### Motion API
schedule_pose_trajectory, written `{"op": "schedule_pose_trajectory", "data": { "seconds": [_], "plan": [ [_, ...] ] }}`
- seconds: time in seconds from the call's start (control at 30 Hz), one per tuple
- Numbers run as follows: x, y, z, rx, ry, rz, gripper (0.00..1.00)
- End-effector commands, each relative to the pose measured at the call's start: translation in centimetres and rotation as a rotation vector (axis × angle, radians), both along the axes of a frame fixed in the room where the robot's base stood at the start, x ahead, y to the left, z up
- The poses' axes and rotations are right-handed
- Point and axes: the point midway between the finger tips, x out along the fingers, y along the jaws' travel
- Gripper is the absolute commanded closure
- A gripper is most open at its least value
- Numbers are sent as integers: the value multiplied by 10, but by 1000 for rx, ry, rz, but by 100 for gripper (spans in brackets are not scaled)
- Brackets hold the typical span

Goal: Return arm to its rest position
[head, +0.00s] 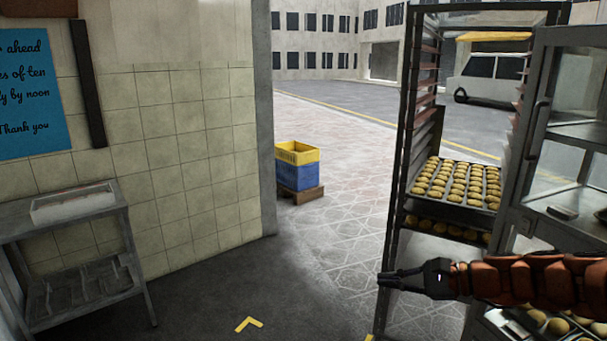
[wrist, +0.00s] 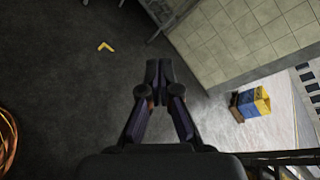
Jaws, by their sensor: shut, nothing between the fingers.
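My gripper (head: 381,279) is at the right of the head view, on the end of my orange arm, which reaches in from the right edge. Its fingers point left and are closed together with nothing between them. In the wrist view my gripper (wrist: 158,65) is also shut and empty, above the dark floor. In the head view it appears in front of the lower part of the tall rack (head: 393,190); I cannot tell how close it is to it.
The rack holds trays of round buns (head: 455,183). A glass-sided cabinet (head: 535,130) stands at the right, near my arm. A metal table (head: 75,222) is at the left wall. Yellow and blue crates (head: 297,172) sit on a pallet beyond the doorway. The middle floor is clear.

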Motion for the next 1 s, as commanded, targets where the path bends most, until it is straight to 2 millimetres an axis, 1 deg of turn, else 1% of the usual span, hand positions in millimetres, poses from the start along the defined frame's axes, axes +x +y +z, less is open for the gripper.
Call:
{"op": "schedule_pose_trajectory", "data": {
  "seconds": [0.03, 0.1, 0.17, 0.2, 0.27, 0.3, 0.43, 0.57, 0.6, 0.67, 0.8, 0.9, 1.0],
  "plan": [
    [-16, 21, 7, -57, -18, 69, 100],
    [-39, 45, 9, -137, -43, 162, 100],
    [-60, 62, 7, -206, -60, 240, 100],
    [-73, 72, 8, -253, -74, 289, 100],
    [-94, 83, 6, -322, -94, 365, 100],
    [-108, 90, 3, -367, -104, 414, 100],
    [-154, 101, -3, -516, -138, 568, 100],
    [-197, 100, -11, -660, -164, 713, 100],
    [-210, 97, -13, -706, -171, 757, 100],
    [-228, 91, -16, -772, -180, 817, 100],
    [-267, 70, -21, -924, -190, 952, 100],
    [-290, 50, -21, -1027, -193, 1033, 100],
    [-310, 31, -21, -1111, -188, 1100, 100]
  ]
}}
